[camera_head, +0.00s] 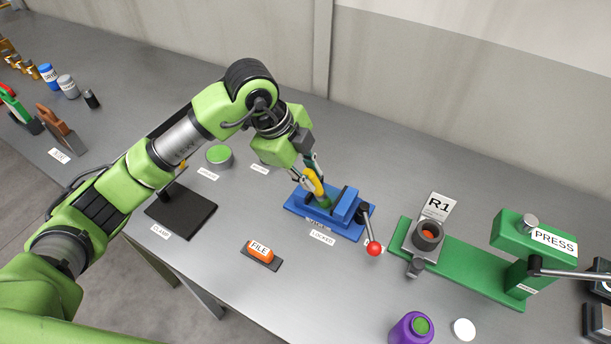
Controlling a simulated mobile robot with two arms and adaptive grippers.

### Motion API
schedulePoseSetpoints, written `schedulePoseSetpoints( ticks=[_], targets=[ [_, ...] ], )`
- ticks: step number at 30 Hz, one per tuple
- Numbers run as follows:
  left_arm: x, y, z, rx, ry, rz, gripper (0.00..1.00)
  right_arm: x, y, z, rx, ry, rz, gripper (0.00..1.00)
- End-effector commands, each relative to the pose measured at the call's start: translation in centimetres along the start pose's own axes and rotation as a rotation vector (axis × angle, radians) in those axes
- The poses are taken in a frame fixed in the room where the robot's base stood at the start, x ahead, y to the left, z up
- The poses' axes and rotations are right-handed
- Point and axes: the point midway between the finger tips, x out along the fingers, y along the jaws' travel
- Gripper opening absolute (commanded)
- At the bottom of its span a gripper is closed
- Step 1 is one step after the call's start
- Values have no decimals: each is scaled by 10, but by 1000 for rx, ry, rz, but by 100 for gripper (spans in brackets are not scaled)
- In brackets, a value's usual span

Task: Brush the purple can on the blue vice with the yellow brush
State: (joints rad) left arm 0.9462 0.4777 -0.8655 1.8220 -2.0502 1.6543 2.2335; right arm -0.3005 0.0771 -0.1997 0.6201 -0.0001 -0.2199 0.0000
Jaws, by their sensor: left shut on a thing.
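The blue vice (350,204) stands on the grey bench, with a "LOCKED" label in front and a red-knobbed handle at its right. My left gripper (312,168) points down above the vice, shut on the yellow brush (313,181). The brush's lower end is at the vice jaws. A small green part shows at the jaws below the brush; I cannot tell whether it belongs to the brush or to something clamped. A purple can (404,331) with a green top stands at the front edge of the picture, apart from the vice. My right gripper is not in view.
A green press (470,268) with an "R1" sign stands right of the vice. An orange file block (260,252) lies in front and a black clamp base (181,212) to the left. A white disc (464,329) lies beside the purple can. A wall runs behind.

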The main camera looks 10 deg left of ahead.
Motion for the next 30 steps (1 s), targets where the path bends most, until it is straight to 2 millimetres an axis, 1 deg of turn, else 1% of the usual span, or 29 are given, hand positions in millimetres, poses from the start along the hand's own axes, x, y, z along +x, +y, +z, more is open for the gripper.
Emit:
schedulePoseSetpoints(
  ticks=[3, 11, 19, 24, 30],
  targets=[
    [5, -9, 0, 0, -1, 1, 0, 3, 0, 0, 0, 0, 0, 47],
    [7, -18, 1, -1, -2, 2, 0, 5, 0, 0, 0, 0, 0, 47],
    [12, -39, 1, 0, -1, 1, 0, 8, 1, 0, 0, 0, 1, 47],
    [12, -42, 2, 0, -2, 2, 0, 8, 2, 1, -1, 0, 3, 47],
    [8, -43, 10, -1, -3, 0, 0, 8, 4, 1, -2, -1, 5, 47]
  ],
)
